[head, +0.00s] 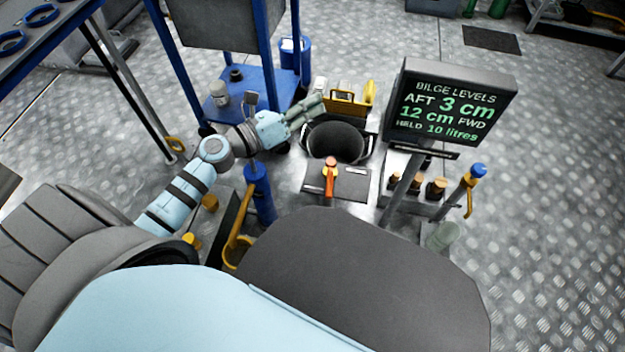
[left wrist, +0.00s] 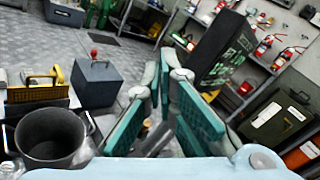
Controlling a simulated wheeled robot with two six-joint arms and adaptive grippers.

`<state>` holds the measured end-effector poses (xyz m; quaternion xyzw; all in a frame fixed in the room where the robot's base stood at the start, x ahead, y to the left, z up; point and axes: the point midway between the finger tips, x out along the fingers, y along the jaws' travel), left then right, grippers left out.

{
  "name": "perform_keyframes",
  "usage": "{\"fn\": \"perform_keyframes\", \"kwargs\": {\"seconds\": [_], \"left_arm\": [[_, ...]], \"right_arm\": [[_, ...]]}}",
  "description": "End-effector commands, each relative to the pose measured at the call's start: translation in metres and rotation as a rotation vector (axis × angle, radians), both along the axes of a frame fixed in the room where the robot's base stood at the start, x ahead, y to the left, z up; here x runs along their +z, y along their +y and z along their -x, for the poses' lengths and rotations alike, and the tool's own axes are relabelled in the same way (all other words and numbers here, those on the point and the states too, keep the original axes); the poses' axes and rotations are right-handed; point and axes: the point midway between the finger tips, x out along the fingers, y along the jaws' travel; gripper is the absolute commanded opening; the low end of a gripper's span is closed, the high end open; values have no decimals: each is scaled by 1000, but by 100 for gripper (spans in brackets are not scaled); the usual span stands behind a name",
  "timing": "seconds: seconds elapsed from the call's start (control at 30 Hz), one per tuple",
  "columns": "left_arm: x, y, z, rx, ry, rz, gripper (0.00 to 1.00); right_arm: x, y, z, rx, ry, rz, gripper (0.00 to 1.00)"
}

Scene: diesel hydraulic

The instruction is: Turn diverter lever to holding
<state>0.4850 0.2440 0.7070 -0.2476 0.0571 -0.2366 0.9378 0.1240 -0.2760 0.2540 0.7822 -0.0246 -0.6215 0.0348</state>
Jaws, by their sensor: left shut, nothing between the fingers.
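The diverter lever (head: 329,182) is orange with a red-orange knob at its far end. It sits on a dark grey plate (head: 353,183) in front of a black bucket (head: 340,143), its handle pointing toward me. My left gripper (head: 313,105) is shut and empty, above the bucket's far left rim, beyond and left of the lever and apart from it. In the left wrist view its teal finger pads (left wrist: 165,105) fill the middle, with the bucket (left wrist: 52,138) at lower left. I cannot make out the lever there. My right gripper is not in view.
A display (head: 450,105) reading bilge levels stands right of the plate. A yellow caddy (head: 345,104) is behind the bucket. A blue post (head: 258,190) stands left of the plate, a blue-handled post (head: 465,190) right. A grey box (left wrist: 96,84) with a red knob shows in the wrist view.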

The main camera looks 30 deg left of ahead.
Motion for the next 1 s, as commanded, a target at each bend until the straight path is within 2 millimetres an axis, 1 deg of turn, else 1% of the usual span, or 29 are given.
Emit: {"fn": "perform_keyframes", "kwargs": {"seconds": [0.03, 0.07, 0.1, 0.17, 0.2, 0.23, 0.3, 0.33, 0.43, 0.57, 0.87, 0.9, 1.0], "left_arm": [[-26, -4, 3, -156, -2, -257, 0], [-46, -2, 10, -267, 10, -415, 0], [-74, 7, 23, -406, 40, -594, 0], [-105, 28, 45, -585, 96, -787, 0], [-119, 42, 58, -678, 135, -868, 0], [-126, 51, 67, -733, 160, -912, 0], [-137, 65, 81, -818, 198, -968, 0], [-140, 67, 84, -837, 207, -978, 0], [-148, 64, 85, -854, 212, -986, 0], [-166, 49, 79, -853, 212, -982, 0], [-216, 8, 63, -851, 210, -979, 0], [-220, 2, 60, -851, 210, -980, 0], [-220, -13, 54, -852, 208, -981, 0]], "right_arm": [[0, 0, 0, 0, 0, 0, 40], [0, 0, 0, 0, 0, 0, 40], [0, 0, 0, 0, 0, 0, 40], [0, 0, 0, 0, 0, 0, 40], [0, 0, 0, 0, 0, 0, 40], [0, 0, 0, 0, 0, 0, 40], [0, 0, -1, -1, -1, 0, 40], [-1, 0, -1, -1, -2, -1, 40], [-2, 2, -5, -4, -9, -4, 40], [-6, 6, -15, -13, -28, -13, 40], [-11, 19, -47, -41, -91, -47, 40], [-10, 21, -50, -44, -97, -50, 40], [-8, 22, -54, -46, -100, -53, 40]]}}
